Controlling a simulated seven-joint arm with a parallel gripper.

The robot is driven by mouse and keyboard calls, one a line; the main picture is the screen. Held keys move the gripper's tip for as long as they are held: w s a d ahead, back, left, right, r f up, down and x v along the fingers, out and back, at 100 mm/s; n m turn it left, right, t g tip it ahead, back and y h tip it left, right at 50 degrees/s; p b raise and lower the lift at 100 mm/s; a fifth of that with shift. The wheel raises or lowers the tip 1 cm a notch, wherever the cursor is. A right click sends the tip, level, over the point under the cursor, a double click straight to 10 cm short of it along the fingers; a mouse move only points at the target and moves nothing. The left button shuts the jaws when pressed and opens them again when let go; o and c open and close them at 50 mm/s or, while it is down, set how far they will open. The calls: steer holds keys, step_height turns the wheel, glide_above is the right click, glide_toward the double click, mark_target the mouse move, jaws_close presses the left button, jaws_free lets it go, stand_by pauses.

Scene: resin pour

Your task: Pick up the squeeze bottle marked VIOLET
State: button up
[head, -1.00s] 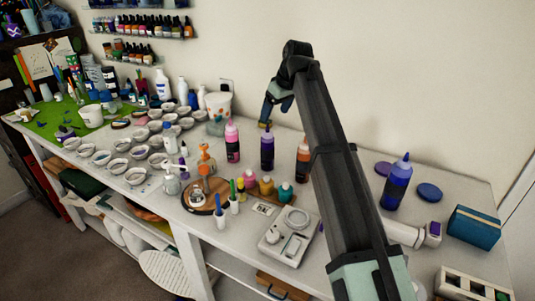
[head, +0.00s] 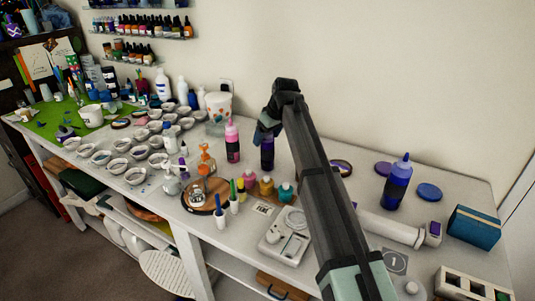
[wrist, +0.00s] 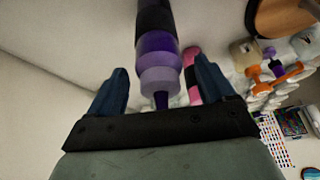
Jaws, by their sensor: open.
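A dark purple squeeze bottle (head: 267,157) stands upright on the white table, right of a pink bottle (head: 232,142). Its marking is not readable. My gripper (head: 262,134) is directly above it and hides its top in the head view. In the wrist view the purple bottle (wrist: 157,45) has a lilac cap and a dark nozzle pointing toward my palm. The two blue fingers of my gripper (wrist: 160,72) are open on either side of the cap, with gaps visible. A second blue-violet bottle (head: 396,186) stands farther right.
Small paint jars (head: 266,186) and a scale (head: 285,235) lie in front of the bottle. Several small cups fill the table to the left. My arm hides the table right of the bottle. The wall (head: 400,80) is close behind.

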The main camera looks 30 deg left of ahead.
steer(key=shift+a+f, duration=0.25)
steer(key=shift+f, duration=0.4)
jaws_close()
stand_by(0.4)
